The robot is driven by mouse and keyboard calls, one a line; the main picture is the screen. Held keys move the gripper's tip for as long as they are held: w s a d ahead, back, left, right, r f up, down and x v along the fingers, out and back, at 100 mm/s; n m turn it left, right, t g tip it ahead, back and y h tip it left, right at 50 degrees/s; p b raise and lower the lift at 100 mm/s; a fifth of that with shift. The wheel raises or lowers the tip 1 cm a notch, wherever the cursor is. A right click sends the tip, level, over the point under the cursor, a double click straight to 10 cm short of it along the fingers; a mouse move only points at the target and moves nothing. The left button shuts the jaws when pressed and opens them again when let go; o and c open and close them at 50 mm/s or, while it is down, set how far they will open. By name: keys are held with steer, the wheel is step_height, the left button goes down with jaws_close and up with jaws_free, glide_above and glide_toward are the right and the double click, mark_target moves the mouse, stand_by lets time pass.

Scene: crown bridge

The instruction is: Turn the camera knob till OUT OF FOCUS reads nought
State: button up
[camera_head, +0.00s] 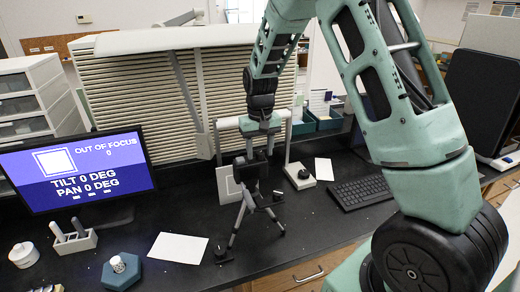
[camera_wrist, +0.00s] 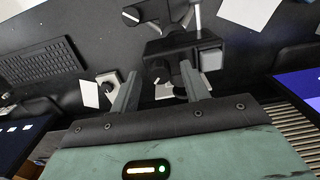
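The monitor (camera_head: 76,168) at left reads OUT OF FOCUS 0, TILT 0 DEG and PAN 0 DEG, with a sharp white square outline. A dark camera stands on a small tripod (camera_head: 246,212) on the bench; its body (camera_wrist: 182,46) also shows in the wrist view. A dark round knob with a pale mark (camera_wrist: 158,72) faces my gripper (camera_wrist: 160,70). My gripper's two fingers are apart, one on each side of the knob in the picture. I cannot tell whether they touch it. In the head view my gripper hides the camera's top.
A white card (camera_head: 229,184) stands behind the tripod. A lamp-like stand (camera_head: 299,176) and a keyboard (camera_head: 362,192) are to its right. A white sheet (camera_head: 178,248), a teal hexagonal block (camera_head: 121,271) and a holder (camera_head: 75,241) lie left. Slatted panels stand behind.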

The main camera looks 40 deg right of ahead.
mark_target(260, 153)
step_height(260, 153, up, 17)
steer(key=b, duration=0.3)
steer(key=shift+r, duration=0.2)
stand_by(0.6)
steer(key=s+a+f+n+y, duration=0.1)
steer(key=s+a+f+n, duration=0.3)
steer(key=a, duration=0.6)
steer(key=s+a+f+n, duration=0.1)
steer(key=s+a+f, duration=0.2)
steer(key=s+a, duration=0.5)
steer(key=s+a+f+n, duration=0.3)
steer(key=s+a, duration=0.1)
steer(key=s, duration=0.5)
steer(key=s+a+f+n+b, duration=0.1)
steer(key=s+a+f+n, duration=0.2)
steer(key=s, duration=0.6)
steer(key=shift+s+a+f, duration=0.35)
steer(key=shift+a+f, duration=0.3)
steer(key=shift+f, duration=0.15)
